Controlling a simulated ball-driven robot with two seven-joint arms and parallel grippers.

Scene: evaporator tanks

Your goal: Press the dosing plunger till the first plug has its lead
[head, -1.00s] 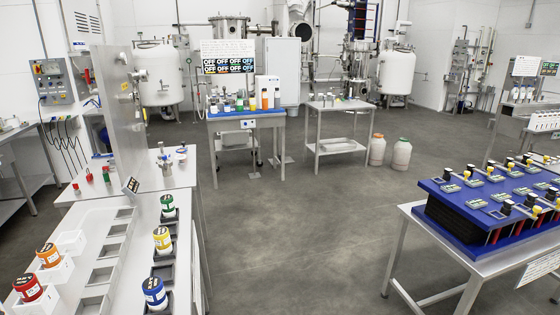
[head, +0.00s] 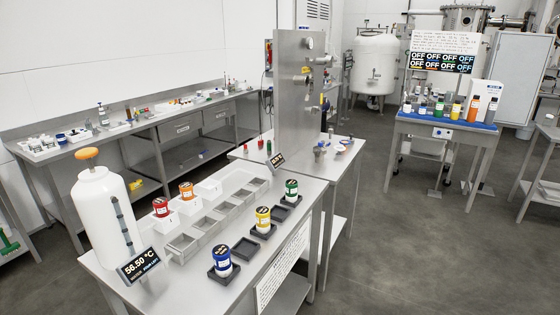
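Neither of my grippers is in view. No part is labelled as the dosing plunger, and I cannot pick out a plug or a lead. A white vessel (head: 103,212) with an orange knob (head: 87,154) on top stands at the left end of the near steel table; I cannot tell whether the knob is a plunger. A display (head: 139,266) reading 56.50 °C leans at its foot.
The near table (head: 190,278) holds red (head: 161,207), orange (head: 187,191), blue (head: 222,262), yellow (head: 263,219) and green (head: 291,190) jars. A steel panel (head: 300,95) rises behind. A bottle table (head: 440,124) stands at right. Open floor (head: 400,255) lies at lower right.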

